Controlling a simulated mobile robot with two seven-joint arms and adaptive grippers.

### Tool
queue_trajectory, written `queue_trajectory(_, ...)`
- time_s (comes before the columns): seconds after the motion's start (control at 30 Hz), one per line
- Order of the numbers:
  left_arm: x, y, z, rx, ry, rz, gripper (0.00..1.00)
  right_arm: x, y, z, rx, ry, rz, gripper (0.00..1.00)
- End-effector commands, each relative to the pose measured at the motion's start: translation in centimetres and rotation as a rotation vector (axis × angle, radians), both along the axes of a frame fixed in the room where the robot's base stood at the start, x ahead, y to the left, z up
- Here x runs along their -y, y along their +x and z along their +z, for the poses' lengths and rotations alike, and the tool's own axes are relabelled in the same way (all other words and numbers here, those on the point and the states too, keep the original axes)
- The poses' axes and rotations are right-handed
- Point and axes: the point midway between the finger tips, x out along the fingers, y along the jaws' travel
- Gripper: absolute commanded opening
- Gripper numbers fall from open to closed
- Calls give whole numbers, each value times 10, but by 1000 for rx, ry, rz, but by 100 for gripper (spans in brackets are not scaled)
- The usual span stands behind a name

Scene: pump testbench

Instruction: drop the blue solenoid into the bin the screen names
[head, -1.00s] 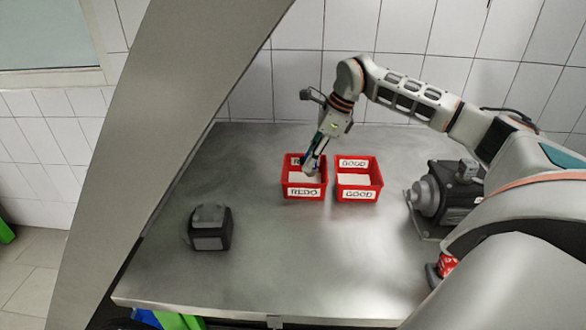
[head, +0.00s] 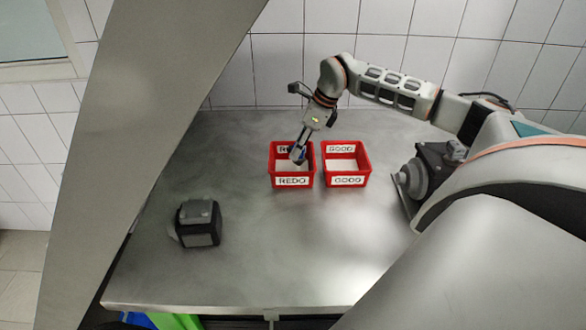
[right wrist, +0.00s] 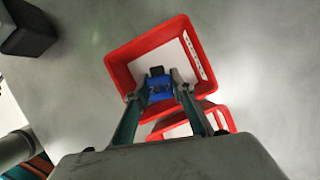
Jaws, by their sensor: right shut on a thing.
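The blue solenoid (right wrist: 159,86) is held between the fingertips of my right gripper (head: 298,154), which is shut on it. The right wrist view shows the right gripper (right wrist: 160,84) with the solenoid over the nearer red bin's opening. In the head view the gripper is at the red bin labelled REDO (head: 292,181); this bin fills the middle of the right wrist view (right wrist: 122,73). Whether the solenoid is below the rim is hard to tell. The red bin labelled GOOD (head: 346,181) stands just right of it. No readable screen shows. My left gripper is not in view.
A dark grey box-shaped device (head: 198,223) stands at the left of the metal table (head: 260,260). A grey pump-like machine (head: 418,178) is at the right, partly hidden by my right arm. The table in front of the bins is clear.

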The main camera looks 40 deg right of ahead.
Motion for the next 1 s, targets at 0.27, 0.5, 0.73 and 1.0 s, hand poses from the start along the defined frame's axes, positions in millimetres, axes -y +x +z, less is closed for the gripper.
queue_trajectory(0.27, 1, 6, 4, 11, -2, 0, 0, 0, 0, -1, 1, 1, 0, 0)
queue_trajectory(0.5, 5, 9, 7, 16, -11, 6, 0, 0, 0, -2, 1, 1, 0, 43)
queue_trajectory(0.73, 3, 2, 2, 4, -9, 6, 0, 0, 0, -1, -1, -1, 0, 43)
queue_trajectory(1.0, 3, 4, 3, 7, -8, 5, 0, 9, -10, 32, 5, -1, -2, 43)
